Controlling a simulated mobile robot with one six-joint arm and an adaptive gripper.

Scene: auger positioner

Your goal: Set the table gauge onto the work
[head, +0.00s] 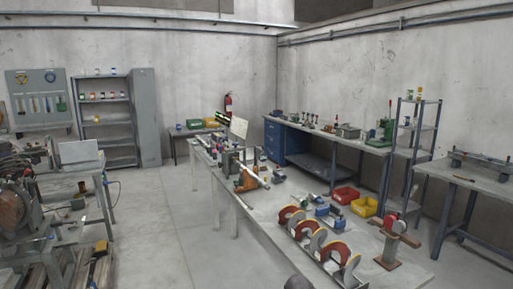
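I cannot tell for sure which item is the table gauge or which is the work. A long pale bench (262,213) runs from the middle of the room toward me. An orange fixture (245,180) with a pale rod stands farther back on the bench. A blue device (326,212) sits between them. My gripper does not show clearly; only a dark rounded shape shows at the bottom edge.
A cluttered machine bench (87,184) stands at left. A grey shelf (106,116) and blue-legged side bench (330,136) line the walls. The floor (190,235) between the left and middle benches is clear.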

